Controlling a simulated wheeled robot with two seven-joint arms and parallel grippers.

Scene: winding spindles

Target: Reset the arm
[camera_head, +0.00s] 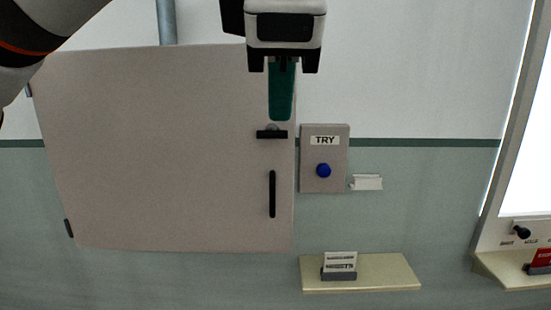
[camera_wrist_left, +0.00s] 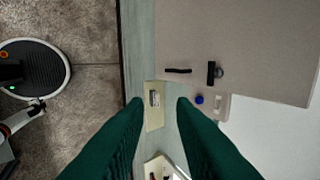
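My left gripper (camera_head: 281,116) hangs at the top centre of the head view, its green fingers pointing down. They overlap from this side. In the left wrist view the same gripper (camera_wrist_left: 160,103) shows its two green fingers apart, with nothing between them. It is in front of the upper right part of a closed grey cabinet door (camera_head: 160,150), above a black latch (camera_head: 272,134) in the picture. Whether it touches the door is not clear, but the wrist view shows the door at a distance. My right gripper is in neither view.
A grey TRY box (camera_head: 311,182) with a blue button (camera_head: 323,170) is right of the door's black handle (camera_head: 272,194). A cream shelf (camera_head: 390,272) below bears a card holder (camera_head: 339,274). A panel with a black knob (camera_head: 522,232) stands far right.

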